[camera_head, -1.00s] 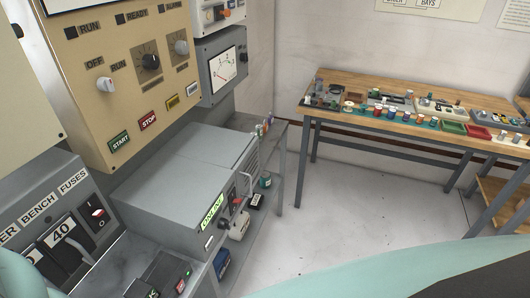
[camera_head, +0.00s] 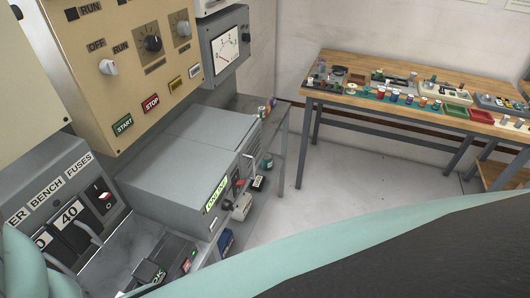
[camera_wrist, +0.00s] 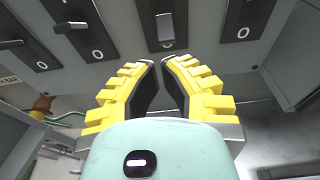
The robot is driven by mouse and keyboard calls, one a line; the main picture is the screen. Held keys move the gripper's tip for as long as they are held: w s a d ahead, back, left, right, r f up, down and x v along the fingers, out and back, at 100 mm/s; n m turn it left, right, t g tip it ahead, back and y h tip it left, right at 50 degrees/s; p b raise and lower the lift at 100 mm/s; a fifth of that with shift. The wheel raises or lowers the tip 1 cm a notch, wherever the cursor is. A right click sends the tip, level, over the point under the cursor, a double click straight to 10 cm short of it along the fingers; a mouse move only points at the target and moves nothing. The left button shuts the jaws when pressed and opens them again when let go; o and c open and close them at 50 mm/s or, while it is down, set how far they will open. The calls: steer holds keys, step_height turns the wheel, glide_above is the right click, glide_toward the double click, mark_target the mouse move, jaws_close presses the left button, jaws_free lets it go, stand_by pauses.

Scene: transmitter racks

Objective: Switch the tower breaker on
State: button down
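In the head view, a grey panel (camera_head: 45,165) at the left carries label plates ending in "ER", then "BENCH" and "FUSES". In the wrist view, several black switches with O marks cross the top; one with a grey lever (camera_wrist: 166,28) lies straight beyond my fingertips. Their names are not readable here, so I cannot tell which is the tower breaker. My gripper (camera_wrist: 160,64) has yellow fingers, with a narrow empty gap between the tips, apart from that lever.
A beige panel (camera_head: 125,60) with knobs and START/STOP buttons overhangs the grey cabinet (camera_head: 185,155). A black device (camera_head: 165,262) lies on the ledge below the breakers. A wooden workbench (camera_head: 350,62) with small parts stands at the right. The floor (camera_head: 340,180) between is clear.

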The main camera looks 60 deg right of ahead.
steer(key=shift+x, duration=1.85)
steer(key=shift+d+r+p, duration=0.15)
steer(key=shift+p, duration=0.45)
steer(key=shift+s+g+p, duration=0.1)
steer(key=shift+g+p, duration=0.2)
steer(key=shift+p, duration=0.45)
steer(key=shift+s+r+g+h+p, duration=0.1)
steer(key=shift+r+g+h+p, duration=0.15)
steer(key=shift+p, duration=1.1)
steer(key=r+g+p, duration=0.1)
steer(key=g+p, duration=0.1)
steer(key=p, duration=0.4)
steer(key=s+r+g+h+p, duration=0.1)
steer(key=g+p, duration=0.1)
steer(key=p, duration=0.5)
steer(key=r+g+p, duration=0.1)
steer(key=g+p, duration=0.2)
steer(key=p, duration=0.3)
steer(key=shift+s+r+h, duration=0.2)
steer(key=shift+r+h, duration=0.05)
steer(key=shift+r, duration=0.15)
